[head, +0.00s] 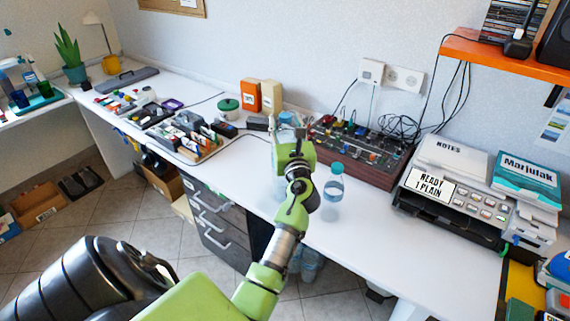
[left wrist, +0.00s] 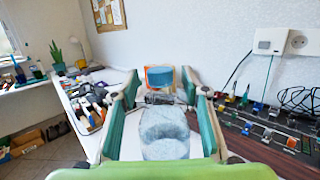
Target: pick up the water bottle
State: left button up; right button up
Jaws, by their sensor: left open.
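A clear water bottle (head: 332,196) with a teal cap stands upright on the white desk, just right of my left arm in the head view. My left gripper (head: 290,133) is beyond it, above the desk, with its fingers pointing away toward the wall. In the left wrist view the two green fingers of the left gripper (left wrist: 163,98) are spread apart. The standing bottle cannot be made out for certain in the wrist view. My right gripper is not in view.
A mixer panel (head: 360,150) with cables stands behind the bottle. A printer (head: 455,200) with papers and a box is to the right. A tray of small items (head: 190,135), a green pot (head: 228,109) and an orange box (head: 250,95) are to the left. The front desk right of the bottle is clear.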

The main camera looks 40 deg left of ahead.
pick_arm(q)
jog(key=shift+x, duration=1)
jog(key=shift+c, duration=0.4)
grip_shut()
jog(key=shift+w+r, duration=0.1)
jog(key=shift+r, duration=0.1)
jog(key=shift+r, duration=0.1)
